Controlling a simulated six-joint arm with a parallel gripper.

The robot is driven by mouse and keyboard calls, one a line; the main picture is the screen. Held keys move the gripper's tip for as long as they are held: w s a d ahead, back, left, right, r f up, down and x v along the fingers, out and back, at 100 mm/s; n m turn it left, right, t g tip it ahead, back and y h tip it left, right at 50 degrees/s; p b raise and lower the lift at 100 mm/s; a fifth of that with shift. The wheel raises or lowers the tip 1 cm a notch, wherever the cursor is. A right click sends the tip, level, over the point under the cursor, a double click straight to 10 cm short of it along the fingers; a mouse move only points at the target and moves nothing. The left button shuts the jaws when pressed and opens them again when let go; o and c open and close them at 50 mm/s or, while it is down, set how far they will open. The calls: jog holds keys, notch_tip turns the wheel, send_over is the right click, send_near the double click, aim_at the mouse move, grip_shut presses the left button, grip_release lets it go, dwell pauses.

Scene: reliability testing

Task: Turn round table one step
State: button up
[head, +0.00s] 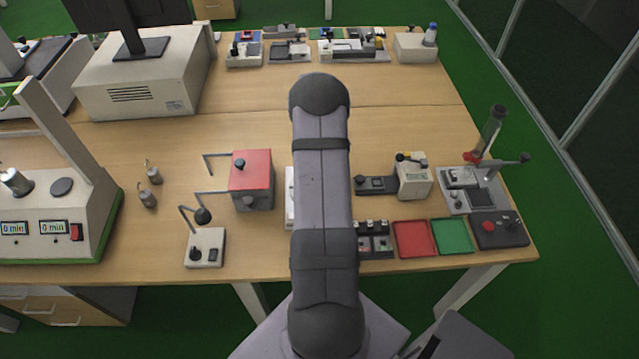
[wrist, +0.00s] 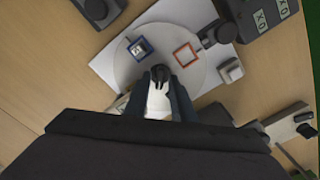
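The round table (wrist: 194,76) is a light grey disc on a white base (wrist: 111,66) in the wrist view. A blue square frame (wrist: 141,48) with a small pale piece in it and an empty-looking orange-red square frame (wrist: 185,55) sit on the disc. My gripper (wrist: 160,84) is at the disc's near edge, its two dark fingers apart. A small black knob-like part (wrist: 160,73) and a white area show between the fingertips; I cannot tell whether they touch. In the head view my arm hides the gripper and nearly all of the round table; only a white base edge (head: 290,198) shows.
A red-topped box (head: 251,170) stands left of my arm. A grey-and-white device (head: 412,178), a red tray (head: 411,239) and a green tray (head: 452,236) are on the right. A small lamp-like stand (head: 206,247) is at front left.

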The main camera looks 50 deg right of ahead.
jog(key=shift+r+p, duration=1.3)
jog(key=shift+r, duration=0.75)
